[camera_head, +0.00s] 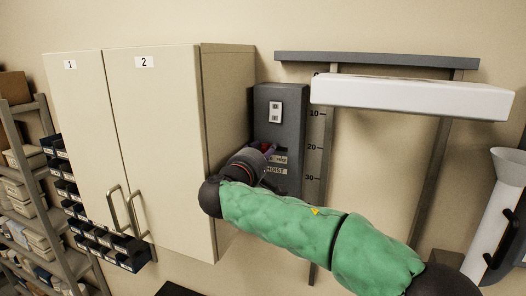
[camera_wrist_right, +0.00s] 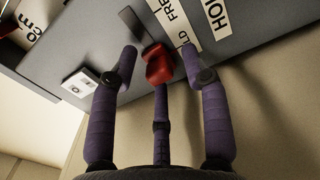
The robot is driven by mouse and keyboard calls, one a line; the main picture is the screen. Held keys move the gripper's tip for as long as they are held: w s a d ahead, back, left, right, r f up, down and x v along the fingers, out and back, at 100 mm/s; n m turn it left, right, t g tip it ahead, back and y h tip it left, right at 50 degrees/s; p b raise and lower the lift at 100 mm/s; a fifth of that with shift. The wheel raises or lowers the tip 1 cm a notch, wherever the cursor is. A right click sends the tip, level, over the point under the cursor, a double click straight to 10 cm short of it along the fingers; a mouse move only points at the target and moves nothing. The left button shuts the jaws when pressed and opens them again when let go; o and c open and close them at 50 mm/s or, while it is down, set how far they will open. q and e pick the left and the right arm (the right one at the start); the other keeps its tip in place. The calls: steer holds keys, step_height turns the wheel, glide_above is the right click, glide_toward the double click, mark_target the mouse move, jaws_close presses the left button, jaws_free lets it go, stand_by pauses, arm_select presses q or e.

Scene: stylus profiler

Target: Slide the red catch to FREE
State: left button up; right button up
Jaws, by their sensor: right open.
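The red catch (camera_wrist_right: 158,64) is a small block on the grey hoist box (camera_head: 265,105). In the wrist view it sits at the lower end of a dark slot (camera_wrist_right: 131,24), beside the letters "LD" of a white label; "FRE" (camera_wrist_right: 168,14) shows farther up that label. My right gripper (camera_wrist_right: 159,54) is open. Two purple fingertips stand on either side of the catch and a third finger points at it from below; I cannot tell whether any touches it. In the head view my right gripper (camera_head: 268,158) is in front of the box and mostly hides the catch. My left gripper is out of view.
A tall two-door cabinet (camera_head: 155,150) stands close left of the box. A ruled rail (camera_head: 322,150) and a white beam (camera_head: 410,96) are to its right. A white switch plate (camera_head: 275,112) is above the catch. Shelves with bins (camera_head: 40,215) are far left.

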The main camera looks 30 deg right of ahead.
mark_target(284, 149)
jaws_close()
steer(key=shift+s+d+b, duration=1.55)
steer(key=shift+s+b, duration=0.05)
steer(key=shift+s, duration=0.15)
steer(key=shift+w+a+r, duration=0.1)
steer(key=shift+a+r, duration=0.05)
jaws_free()
steer(key=shift+s, duration=0.2)
steer(key=shift+w, duration=0.1)
steer(key=shift+a, duration=0.2)
steer(key=v, duration=1.1)
steer(key=shift+s, duration=0.45)
